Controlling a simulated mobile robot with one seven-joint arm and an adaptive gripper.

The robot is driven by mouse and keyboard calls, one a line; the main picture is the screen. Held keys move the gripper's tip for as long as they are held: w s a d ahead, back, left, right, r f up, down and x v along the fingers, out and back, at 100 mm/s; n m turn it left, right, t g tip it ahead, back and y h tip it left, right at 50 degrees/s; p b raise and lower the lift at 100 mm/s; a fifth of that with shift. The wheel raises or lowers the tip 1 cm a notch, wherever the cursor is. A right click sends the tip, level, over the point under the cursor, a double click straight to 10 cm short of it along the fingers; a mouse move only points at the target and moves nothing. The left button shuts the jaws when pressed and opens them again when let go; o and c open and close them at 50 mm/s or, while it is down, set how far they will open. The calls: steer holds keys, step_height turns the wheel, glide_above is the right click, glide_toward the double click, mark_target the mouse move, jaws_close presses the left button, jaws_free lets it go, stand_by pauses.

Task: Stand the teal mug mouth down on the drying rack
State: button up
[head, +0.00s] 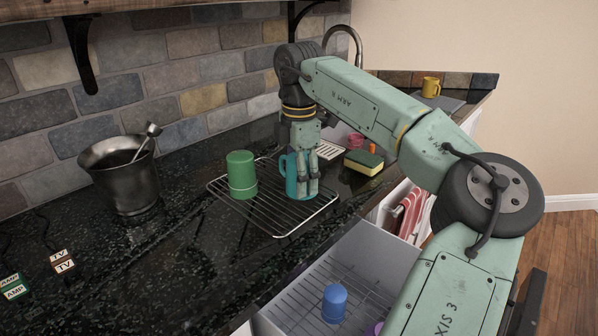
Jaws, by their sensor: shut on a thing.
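The teal mug (290,178) is at the right part of the wire drying rack (272,231), partly hidden behind my gripper's fingers. My gripper (309,188) points down and is shut on the teal mug. The mug looks upright along its axis, with its handle side toward the left. I cannot tell which end is its mouth, or whether it touches the wires. A green cup (241,175) stands on the left part of the same rack, apart from the teal mug.
A metal bucket (122,176) stands left on the dark counter. A sponge (363,162) lies right of the rack, with a yellow mug (430,87) farther back. Below the front edge, an open drawer (290,297) holds a blue cup (334,303). Counter between bucket and rack is clear.

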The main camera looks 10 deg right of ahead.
steer(key=shift+f, duration=0.4)
steer(key=shift+f+b, duration=0.4)
steer(key=o, duration=1.5)
step_height(320, 180, up, 12)
step_height(320, 180, up, 7)
steer(key=p, duration=0.4)
